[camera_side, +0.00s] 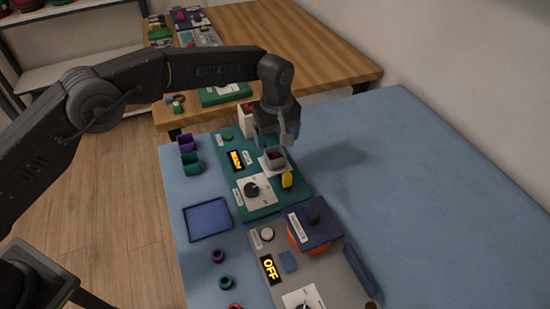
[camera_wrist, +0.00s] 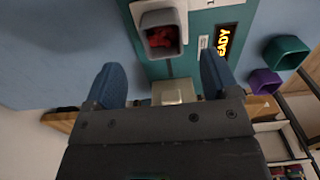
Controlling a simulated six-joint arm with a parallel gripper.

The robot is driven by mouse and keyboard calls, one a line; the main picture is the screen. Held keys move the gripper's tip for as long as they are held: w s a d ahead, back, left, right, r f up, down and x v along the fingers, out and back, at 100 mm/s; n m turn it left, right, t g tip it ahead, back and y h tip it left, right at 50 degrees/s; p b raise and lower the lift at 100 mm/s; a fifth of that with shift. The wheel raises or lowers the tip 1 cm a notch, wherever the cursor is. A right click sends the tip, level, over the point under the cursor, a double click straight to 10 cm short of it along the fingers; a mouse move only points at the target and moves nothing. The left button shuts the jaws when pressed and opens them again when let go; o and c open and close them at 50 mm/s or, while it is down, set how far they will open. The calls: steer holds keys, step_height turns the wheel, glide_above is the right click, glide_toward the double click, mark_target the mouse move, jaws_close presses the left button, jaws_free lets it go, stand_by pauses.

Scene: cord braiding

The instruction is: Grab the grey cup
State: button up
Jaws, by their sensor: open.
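The grey cup (camera_side: 279,152) has dark red contents and stands on a white pad on the green board (camera_side: 262,213). In the wrist view the grey cup (camera_wrist: 177,41) is at the top centre, with the red contents inside. My gripper (camera_side: 277,138) is right at the cup in the side view and partly covers it. In the wrist view my gripper (camera_wrist: 161,72) has its two blue fingers spread apart, with the cup beyond their tips and nothing between them. Whether a finger touches the cup cannot be told.
The green board carries a lit READY display (camera_side: 236,160), a dial (camera_side: 252,190) and a yellow part (camera_side: 287,180). Purple (camera_side: 187,142) and green (camera_side: 190,162) cups stand left, above a blue tray (camera_side: 207,219). A dark blue box (camera_side: 314,229) stands in front. The mat's right side is clear.

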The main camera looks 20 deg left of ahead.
mark_target(276, 156)
steer(key=f, duration=0.7)
steer(key=shift+s+f, duration=0.15)
steer(key=shift+s, duration=0.1)
steer(key=c, duration=1)
steer(key=shift+r, duration=0.2)
